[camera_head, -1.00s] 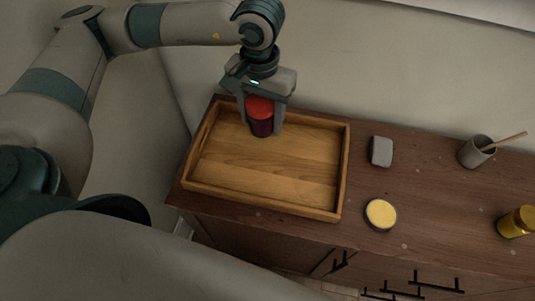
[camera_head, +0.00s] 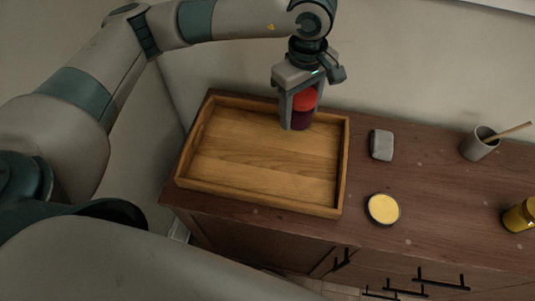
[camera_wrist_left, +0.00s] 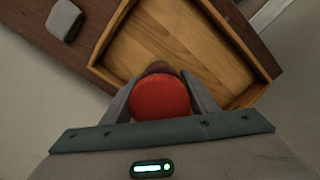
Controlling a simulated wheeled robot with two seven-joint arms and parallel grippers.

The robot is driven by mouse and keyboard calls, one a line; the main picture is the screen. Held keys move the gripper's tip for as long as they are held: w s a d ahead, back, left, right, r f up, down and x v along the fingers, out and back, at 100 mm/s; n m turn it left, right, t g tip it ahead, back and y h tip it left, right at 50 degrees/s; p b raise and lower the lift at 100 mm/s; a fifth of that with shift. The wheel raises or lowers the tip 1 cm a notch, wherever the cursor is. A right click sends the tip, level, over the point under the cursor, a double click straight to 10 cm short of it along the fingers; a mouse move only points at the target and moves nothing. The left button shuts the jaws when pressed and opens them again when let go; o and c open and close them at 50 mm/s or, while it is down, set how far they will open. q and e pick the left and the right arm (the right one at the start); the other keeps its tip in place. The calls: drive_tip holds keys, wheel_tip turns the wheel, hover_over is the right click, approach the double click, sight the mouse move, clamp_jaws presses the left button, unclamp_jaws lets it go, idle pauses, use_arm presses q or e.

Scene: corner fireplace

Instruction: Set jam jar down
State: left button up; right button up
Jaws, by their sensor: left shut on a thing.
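The jam jar (camera_head: 302,118) is dark with a red lid. My left gripper (camera_head: 299,112) is shut on it, with one finger on each side, over the back right part of the wooden tray (camera_head: 344,165). The jar is upright. I cannot tell whether its base touches the tray floor. In the left wrist view the red lid (camera_wrist_left: 160,97) sits between the fingers, near the tray's rim, and hides most of the jar's body. My right gripper is not in view.
The tray stands on a dark wooden cabinet (camera_head: 430,190) against a wall. To its right are a grey block (camera_head: 382,145), a round yellow-topped tin (camera_head: 383,209), a grey cup with a stick (camera_head: 478,145) and a yellow jar (camera_head: 519,216). The tray's left and front parts are bare.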

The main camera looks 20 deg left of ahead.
use_arm(q)
drive_tip(key=w+d+f+n+b, duration=0.2)
drive_tip(key=w+d+n+b, duration=0.2)
drive_tip(key=d+n, duration=0.8)
drive_tip(key=shift+d+n, duration=0.4)
drive_tip(key=shift+n, duration=2.3)
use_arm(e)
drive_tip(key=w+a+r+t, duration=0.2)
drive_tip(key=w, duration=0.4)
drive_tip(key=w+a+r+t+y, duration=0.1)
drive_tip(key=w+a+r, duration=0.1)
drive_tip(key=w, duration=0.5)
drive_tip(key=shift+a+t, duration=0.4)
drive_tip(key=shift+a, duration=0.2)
use_arm(q)
drive_tip(key=shift+f, duration=0.1)
